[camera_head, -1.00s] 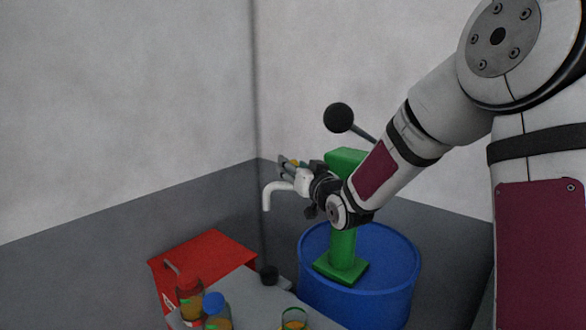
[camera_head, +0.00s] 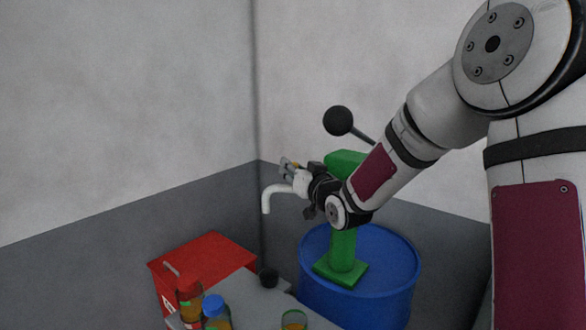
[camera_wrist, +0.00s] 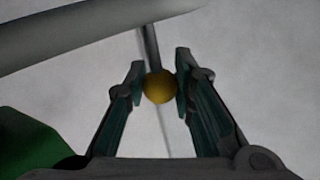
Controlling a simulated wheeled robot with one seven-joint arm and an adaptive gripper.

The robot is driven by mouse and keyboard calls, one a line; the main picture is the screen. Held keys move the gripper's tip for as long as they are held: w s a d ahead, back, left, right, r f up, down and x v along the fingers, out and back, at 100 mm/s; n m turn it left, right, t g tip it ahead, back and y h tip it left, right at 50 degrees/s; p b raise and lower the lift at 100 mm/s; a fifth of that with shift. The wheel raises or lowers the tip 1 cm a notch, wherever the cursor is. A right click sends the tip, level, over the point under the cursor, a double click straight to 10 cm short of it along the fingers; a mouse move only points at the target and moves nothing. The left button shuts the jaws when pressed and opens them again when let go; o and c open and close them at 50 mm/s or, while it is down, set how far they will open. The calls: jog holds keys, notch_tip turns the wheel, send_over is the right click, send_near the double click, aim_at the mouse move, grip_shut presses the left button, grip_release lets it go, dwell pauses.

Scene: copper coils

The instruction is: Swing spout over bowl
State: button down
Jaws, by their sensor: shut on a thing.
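The white spout (camera_head: 272,192) bends downward at its left end, beside the green pump body (camera_head: 343,250). It runs across the upper left of the wrist view (camera_wrist: 70,38). My gripper (camera_head: 288,164) is just above the spout in the head view. In the wrist view my gripper (camera_wrist: 160,86) is shut on a yellow ball knob (camera_wrist: 160,87) at the end of a thin grey rod (camera_wrist: 150,45). A small dark round vessel (camera_head: 268,276) stands left of the drum; I cannot tell if it is the bowl. My wrist hides part of the pump.
The pump stands on a blue drum (camera_head: 398,262). A black ball handle (camera_head: 338,120) rises above my forearm. A red cabinet (camera_head: 205,250), a grey surface (camera_head: 255,310), bottles (camera_head: 215,310) and a glass jar (camera_head: 294,320) are at the front. Walls meet in the corner behind.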

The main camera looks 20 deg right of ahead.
jog(key=s+n+g+y+p, duration=0.9)
jog(key=s+n+y+p, duration=0.1)
jog(key=s+y+p, duration=0.1)
jog(key=shift+s+d+y+p, duration=0.35)
jog(key=shift+s+y, duration=0.3)
jog(key=shift+y, duration=0.15)
jog(key=c, duration=1.3)
grip_release()
jog(key=shift+c, duration=0.2)
jog(key=shift+w, duration=0.1)
